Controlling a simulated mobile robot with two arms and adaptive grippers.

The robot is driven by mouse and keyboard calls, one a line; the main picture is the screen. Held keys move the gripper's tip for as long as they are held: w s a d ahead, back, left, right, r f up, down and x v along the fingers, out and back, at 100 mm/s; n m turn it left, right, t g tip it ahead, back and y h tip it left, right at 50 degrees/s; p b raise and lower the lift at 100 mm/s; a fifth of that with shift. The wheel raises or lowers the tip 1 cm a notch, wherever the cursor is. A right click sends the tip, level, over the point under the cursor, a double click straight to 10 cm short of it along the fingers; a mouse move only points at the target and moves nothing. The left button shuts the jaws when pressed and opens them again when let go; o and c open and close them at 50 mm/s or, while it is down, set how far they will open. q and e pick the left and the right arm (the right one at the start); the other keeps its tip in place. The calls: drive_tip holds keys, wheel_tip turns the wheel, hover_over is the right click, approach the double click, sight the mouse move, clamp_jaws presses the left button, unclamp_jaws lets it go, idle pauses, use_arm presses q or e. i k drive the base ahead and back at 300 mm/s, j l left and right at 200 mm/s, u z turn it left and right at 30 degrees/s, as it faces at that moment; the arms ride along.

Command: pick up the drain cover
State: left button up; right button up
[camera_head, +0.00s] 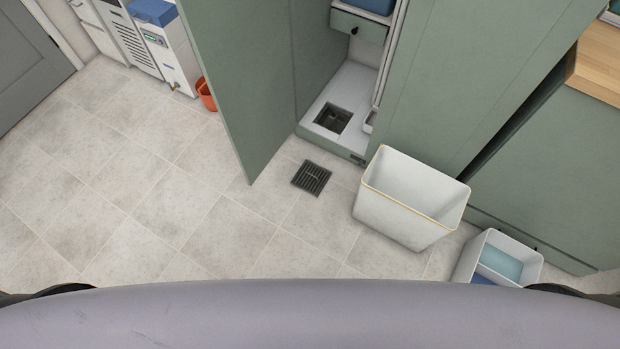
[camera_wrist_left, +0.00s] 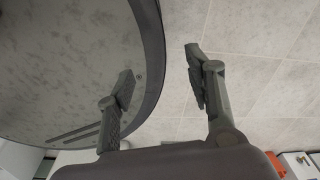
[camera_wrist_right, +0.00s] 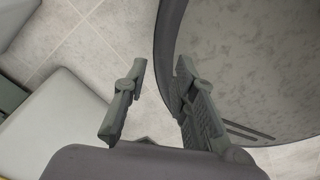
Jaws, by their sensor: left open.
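The drain cover (camera_head: 311,177) is a dark square slatted grate. It lies flat on the tiled floor in the head view, in front of an open green cabinet and left of a white bin. A dark square opening (camera_head: 333,117) shows in the white cabinet floor behind it. My left gripper (camera_wrist_left: 160,75) is open and empty in the left wrist view, beside my round base. My right gripper (camera_wrist_right: 160,75) is open and empty in the right wrist view, also beside my base. Neither gripper shows in the head view, and the cover is in neither wrist view.
The large white bin (camera_head: 405,207) stands right of the cover. A smaller divided container (camera_head: 470,262) sits at lower right. The open cabinet door (camera_head: 222,80) rises left of the cover. An orange bucket (camera_head: 206,94) stands farther back. The tiled floor (camera_head: 120,180) at left is clear.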

sight(311, 178)
drive_tip(key=j+z, duration=0.2)
drive_tip(key=z, duration=0.2)
drive_tip(key=i+j+z, duration=0.1)
drive_tip(key=z, duration=0.25)
drive_tip(key=j+z, duration=0.55)
drive_tip(key=j, duration=0.5)
drive_tip(key=j+z, duration=0.15)
drive_tip(key=j, duration=0.5)
drive_tip(key=k+j+z, duration=0.15)
drive_tip(key=j, duration=0.45)
drive_tip(key=k+j+z, duration=0.15)
drive_tip(key=j, duration=0.5)
